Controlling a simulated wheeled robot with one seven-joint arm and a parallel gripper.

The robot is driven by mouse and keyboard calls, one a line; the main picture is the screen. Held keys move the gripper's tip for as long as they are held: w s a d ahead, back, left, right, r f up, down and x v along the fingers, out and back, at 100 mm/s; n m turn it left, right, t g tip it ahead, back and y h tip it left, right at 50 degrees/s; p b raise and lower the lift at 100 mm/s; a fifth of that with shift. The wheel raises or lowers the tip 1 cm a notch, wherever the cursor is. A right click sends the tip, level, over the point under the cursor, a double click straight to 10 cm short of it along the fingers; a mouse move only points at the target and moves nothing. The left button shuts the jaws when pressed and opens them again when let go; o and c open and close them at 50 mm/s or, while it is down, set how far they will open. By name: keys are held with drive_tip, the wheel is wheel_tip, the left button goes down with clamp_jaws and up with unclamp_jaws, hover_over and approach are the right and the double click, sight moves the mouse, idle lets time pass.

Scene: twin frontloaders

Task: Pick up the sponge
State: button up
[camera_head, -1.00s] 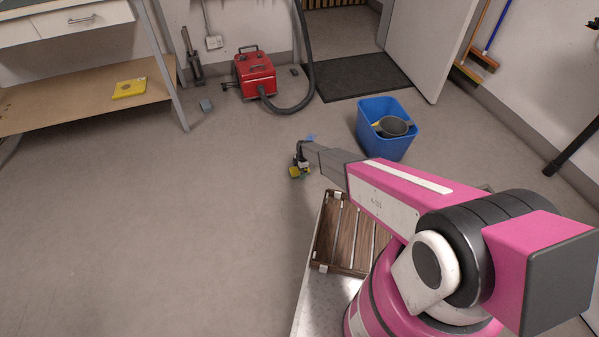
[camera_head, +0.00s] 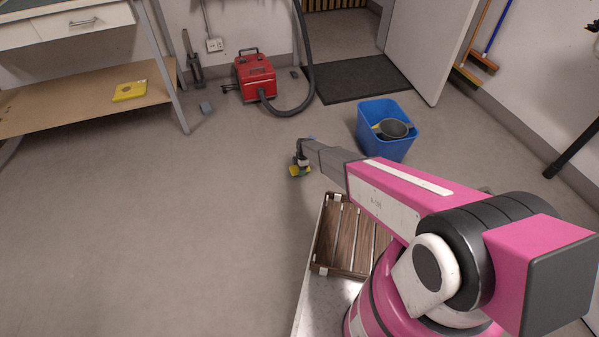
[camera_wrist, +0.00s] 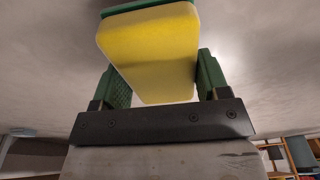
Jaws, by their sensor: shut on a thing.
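The sponge is yellow with a green layer. In the wrist view the sponge (camera_wrist: 150,50) fills the space between the two green fingers of my gripper (camera_wrist: 163,82). My gripper is shut on it. In the head view the sponge (camera_head: 296,171) shows small at the end of my outstretched arm, at my gripper (camera_head: 301,162). It appears above the floor, but its exact height cannot be told.
A wooden slatted crate (camera_head: 316,267) sits on my base. A blue bin (camera_head: 382,152) with a dark pot in it stands beyond my arm. A red vacuum (camera_head: 255,76) with a hose is at the back, and a shelf table (camera_head: 60,108) at left. The left floor is clear.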

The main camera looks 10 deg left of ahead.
drive_tip(key=s+a+r, duration=0.4)
drive_tip(key=s+r, duration=0.3)
drive_tip(key=s, duration=0.4)
drive_tip(key=shift+r, duration=0.4)
drive_tip(key=shift+o, duration=0.4)
